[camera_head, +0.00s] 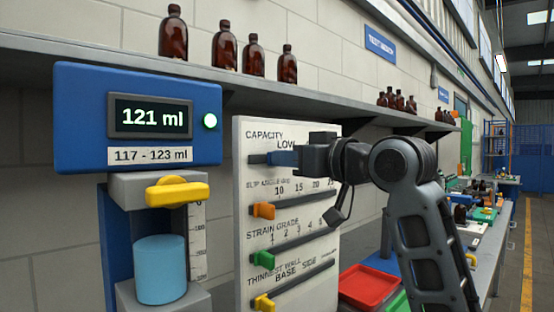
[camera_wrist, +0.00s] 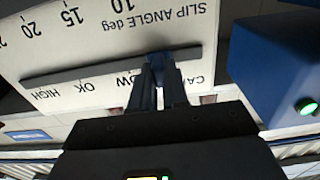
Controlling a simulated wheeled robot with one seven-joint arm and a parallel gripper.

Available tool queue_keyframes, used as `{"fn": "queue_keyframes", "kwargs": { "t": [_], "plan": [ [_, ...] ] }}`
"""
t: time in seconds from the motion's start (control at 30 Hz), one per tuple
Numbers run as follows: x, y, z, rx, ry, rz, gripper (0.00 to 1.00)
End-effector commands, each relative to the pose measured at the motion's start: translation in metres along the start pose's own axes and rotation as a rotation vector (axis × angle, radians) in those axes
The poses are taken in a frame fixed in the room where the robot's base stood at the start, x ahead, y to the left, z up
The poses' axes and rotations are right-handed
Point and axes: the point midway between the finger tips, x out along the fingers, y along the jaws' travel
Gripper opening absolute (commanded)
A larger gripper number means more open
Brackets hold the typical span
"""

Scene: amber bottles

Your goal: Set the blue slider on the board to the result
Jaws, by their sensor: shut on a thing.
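The white board (camera_head: 242,215) carries several slots with coloured sliders. My gripper (camera_head: 284,158) reaches in from the right at the top slot, labelled CAPACITY. It is shut on the blue slider (camera_wrist: 160,68), which is largely hidden by the fingers. In the wrist view, upside down, my gripper (camera_wrist: 160,85) covers part of the word LOW; OK and HIGH lie clear to its left. The measuring device's display (camera_head: 152,117) reads 121 ml. The label (camera_head: 150,156) below it reads 117 - 123 ml, and a green lamp (camera_head: 210,121) is lit.
An orange slider (camera_head: 263,210), a green slider (camera_head: 263,259) and a yellow slider (camera_head: 264,302) sit in the lower slots. A blue cylinder (camera_head: 160,270) stands under the yellow handle (camera_head: 177,193). Amber bottles (camera_head: 226,48) stand on the shelf above. A red tray (camera_head: 368,287) lies right of the board.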

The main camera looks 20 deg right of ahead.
Motion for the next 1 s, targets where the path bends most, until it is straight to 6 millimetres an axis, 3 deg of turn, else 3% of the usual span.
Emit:
{"fn": "queue_keyframes", "kwargs": {
  "t": [0.3,0.5,0.7,1.0],
  "plan": [
    [0.001,0.080,0.001,0.002,-0.001,0.003,0.00],
    [0.001,0.112,0.001,0.002,0.000,0.001,0.00],
    [0.001,0.125,0.000,0.000,0.000,-0.001,0.00],
    [0.001,0.125,0.000,-0.001,0.000,-0.002,0.00]
  ]
}}
